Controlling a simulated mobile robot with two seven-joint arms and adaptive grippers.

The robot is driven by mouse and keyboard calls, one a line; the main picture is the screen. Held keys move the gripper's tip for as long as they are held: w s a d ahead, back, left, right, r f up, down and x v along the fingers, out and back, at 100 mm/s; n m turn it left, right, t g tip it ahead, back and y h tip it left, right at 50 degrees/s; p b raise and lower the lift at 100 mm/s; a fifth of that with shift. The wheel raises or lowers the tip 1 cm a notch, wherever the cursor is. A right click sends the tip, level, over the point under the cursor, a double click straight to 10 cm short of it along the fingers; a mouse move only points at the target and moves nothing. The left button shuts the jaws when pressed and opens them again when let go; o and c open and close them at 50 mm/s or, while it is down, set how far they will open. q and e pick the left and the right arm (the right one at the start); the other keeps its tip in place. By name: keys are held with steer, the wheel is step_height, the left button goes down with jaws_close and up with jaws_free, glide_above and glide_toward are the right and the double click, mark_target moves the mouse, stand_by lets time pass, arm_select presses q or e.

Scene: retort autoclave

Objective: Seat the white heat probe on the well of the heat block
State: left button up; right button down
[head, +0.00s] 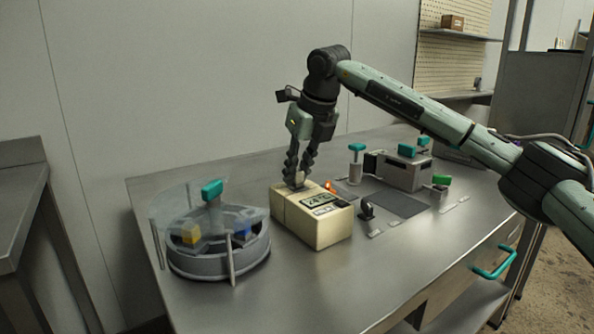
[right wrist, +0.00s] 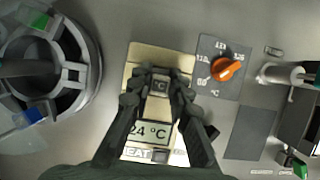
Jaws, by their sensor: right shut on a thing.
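The heat block (head: 318,232) is a cream box on the steel bench, with a display on its top. In the right wrist view the block (right wrist: 150,52) shows "24 °C" on that display. My right gripper (head: 296,181) points down over the far left part of the block's top. My left gripper is not in view.
A round grey drum (head: 215,262) with a clear lid and teal handle stands left of the block. An orange dial knob (right wrist: 227,68) is right of the block. A grey box device (head: 405,172) stands at the back right. The bench front is clear.

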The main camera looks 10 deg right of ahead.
steer(key=c, duration=1)
jaws_free()
steer(key=shift+o, duration=0.2)
steer(key=shift+r+p, duration=2.55)
steer(key=shift+r, duration=0.95)
